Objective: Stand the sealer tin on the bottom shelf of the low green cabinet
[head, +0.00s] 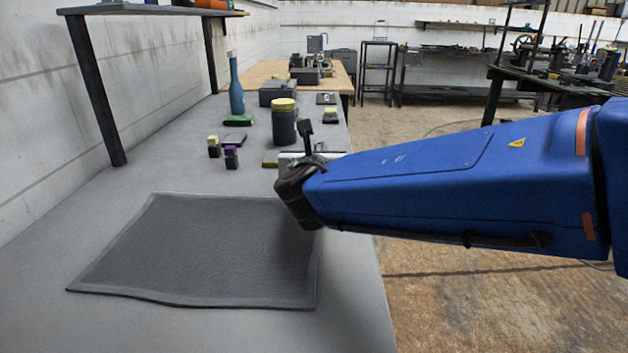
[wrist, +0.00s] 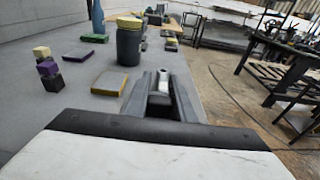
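A dark grey cylindrical tin with a yellow lid (head: 284,124) stands upright on the grey bench; no label is readable, so I cannot be sure it is the sealer tin. It also shows in the wrist view (wrist: 129,45), left of and beyond the fingers. My gripper (head: 305,135) is over the bench's right side, near the tin and apart from it; the arm partly hides it in the head view. In the wrist view the two dark fingers (wrist: 160,92) stand apart, with a pale-topped piece showing between them that I cannot identify. No green cabinet is in view.
A dark mat (head: 205,250) covers the near bench. Small blocks (head: 231,158), a blue bottle (head: 236,88) and a green item (head: 238,121) stand left of the tin. A yellow-edged flat block (wrist: 108,83) lies nearer. A raised shelf (head: 150,10) is at left; open floor lies right.

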